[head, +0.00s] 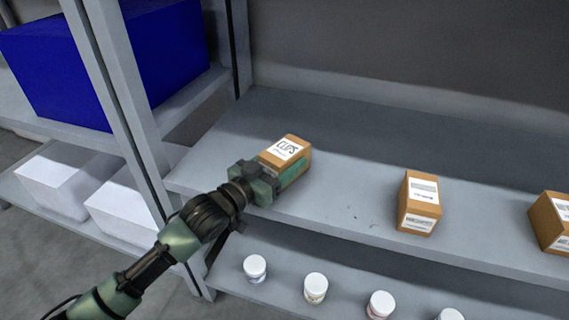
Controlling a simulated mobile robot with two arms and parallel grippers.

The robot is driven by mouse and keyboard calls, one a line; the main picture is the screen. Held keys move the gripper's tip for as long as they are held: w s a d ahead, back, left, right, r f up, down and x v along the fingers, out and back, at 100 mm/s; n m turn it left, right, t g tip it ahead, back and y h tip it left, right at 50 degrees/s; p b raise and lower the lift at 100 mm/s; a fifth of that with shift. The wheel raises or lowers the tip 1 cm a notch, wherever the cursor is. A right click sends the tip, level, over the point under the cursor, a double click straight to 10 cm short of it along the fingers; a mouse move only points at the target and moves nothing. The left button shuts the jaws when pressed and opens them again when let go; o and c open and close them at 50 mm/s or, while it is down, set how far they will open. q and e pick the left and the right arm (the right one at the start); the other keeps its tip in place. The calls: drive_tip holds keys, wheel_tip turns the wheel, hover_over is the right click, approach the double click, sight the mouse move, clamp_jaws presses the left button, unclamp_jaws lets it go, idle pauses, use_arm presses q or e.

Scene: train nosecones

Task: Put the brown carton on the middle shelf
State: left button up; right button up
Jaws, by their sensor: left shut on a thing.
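A brown carton (294,148) with a white label reading "CLIPS" is at the left part of the grey middle shelf (340,190). My left gripper (290,175) is shut on this carton, with a green finger along its right front side. The carton is at the shelf's surface or just above it; I cannot tell whether it touches. Its lower left part is hidden by the gripper. My right gripper is not in view.
Another brown carton (419,205) stands on the same shelf to the right, and a third (550,222) is at the right edge. Several white-lidded jars (316,288) stand on the shelf below. A grey upright (118,100) and a blue box (160,50) are at left.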

use_arm(q)
drive_tip(key=shift+f, duration=0.25)
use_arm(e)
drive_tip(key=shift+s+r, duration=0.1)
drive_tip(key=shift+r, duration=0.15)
use_arm(q)
drive_tip(key=shift+f, duration=0.15)
drive_tip(key=o, duration=1.5)
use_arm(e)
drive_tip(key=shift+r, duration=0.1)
use_arm(q)
drive_tip(key=shift+s+a, duration=0.1)
drive_tip(key=p+v, duration=0.1)
drive_tip(key=v, duration=1)
drive_tip(key=shift+s+a, duration=0.3)
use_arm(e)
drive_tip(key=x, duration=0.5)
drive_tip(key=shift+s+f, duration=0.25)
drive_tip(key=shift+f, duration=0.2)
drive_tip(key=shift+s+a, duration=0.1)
